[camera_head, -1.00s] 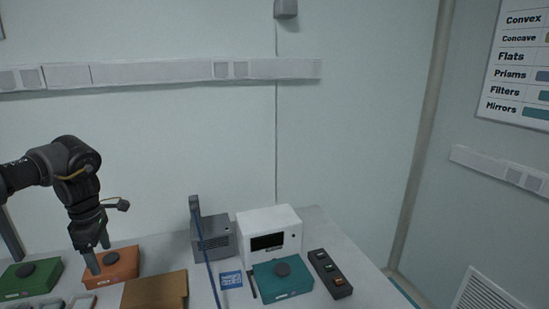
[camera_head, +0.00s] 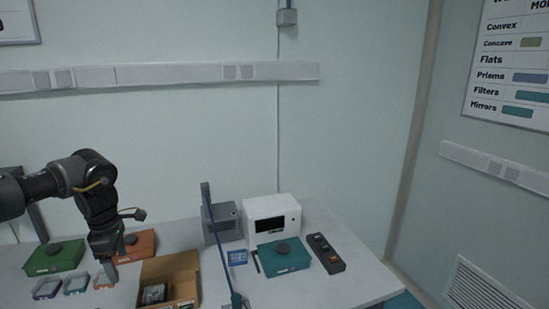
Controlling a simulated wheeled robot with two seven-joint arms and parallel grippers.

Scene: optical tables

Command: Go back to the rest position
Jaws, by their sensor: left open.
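My left gripper (camera_head: 110,272) is open and points down over the table, just in front of the orange box (camera_head: 139,246). Its fingertips are close to a small orange-rimmed tray (camera_head: 101,281); I cannot tell whether they touch it. Nothing shows between the fingers. My right gripper is not in view.
A green box (camera_head: 55,257), a blue-rimmed tray (camera_head: 46,289) and a green-rimmed tray (camera_head: 76,285) lie at left. An open cardboard box (camera_head: 184,273) holds a dark item. A white device (camera_head: 272,212), teal box (camera_head: 284,262) and black switch strip (camera_head: 326,254) stand right. A thin blue post (camera_head: 218,236) rises centrally.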

